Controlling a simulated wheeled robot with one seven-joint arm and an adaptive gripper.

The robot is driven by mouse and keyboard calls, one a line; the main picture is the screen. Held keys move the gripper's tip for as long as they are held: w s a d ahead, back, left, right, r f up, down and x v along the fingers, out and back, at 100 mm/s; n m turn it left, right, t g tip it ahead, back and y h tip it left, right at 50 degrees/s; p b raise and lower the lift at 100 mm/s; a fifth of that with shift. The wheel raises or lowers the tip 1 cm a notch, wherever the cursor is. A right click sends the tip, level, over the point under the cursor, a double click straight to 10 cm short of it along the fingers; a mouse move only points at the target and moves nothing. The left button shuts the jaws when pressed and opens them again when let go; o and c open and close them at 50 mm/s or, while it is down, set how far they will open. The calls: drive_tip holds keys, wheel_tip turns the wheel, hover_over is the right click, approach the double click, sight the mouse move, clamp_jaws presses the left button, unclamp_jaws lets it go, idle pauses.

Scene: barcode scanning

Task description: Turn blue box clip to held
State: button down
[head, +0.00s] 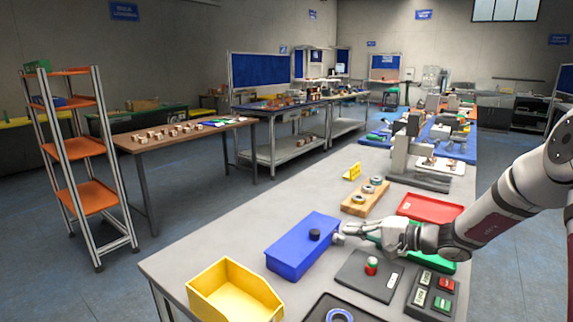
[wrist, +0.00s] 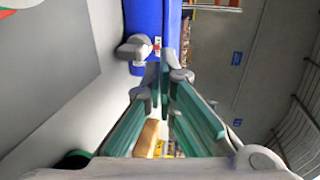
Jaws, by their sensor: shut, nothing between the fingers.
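In the wrist view, the blue box (wrist: 144,14) fills the top middle. A grey rounded piece (wrist: 135,47), which looks like the clip, stands out at its side by a small red and white mark. My gripper (head: 350,230) is at the right side of the box, with its fingers pointing at it. In the wrist view, my gripper (wrist: 166,80) is shut and empty, its tips just short of the clip. I cannot tell whether they touch it.
A yellow bin (head: 233,292) stands in front of the box. A dark plate with a red and green button (head: 371,266) and a switch panel (head: 432,293) are at the right. A wooden block with rings (head: 366,197) and a red tray (head: 430,207) lie behind.

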drive_tip(key=shift+s+d+p, duration=0.25)
drive_tip(key=shift+s+d, duration=0.65)
drive_tip(key=shift+d, duration=0.3)
drive_tip(key=shift+s+d+p, duration=0.2)
drive_tip(key=shift+s+d, duration=0.65)
drive_tip(key=shift+d, duration=0.35)
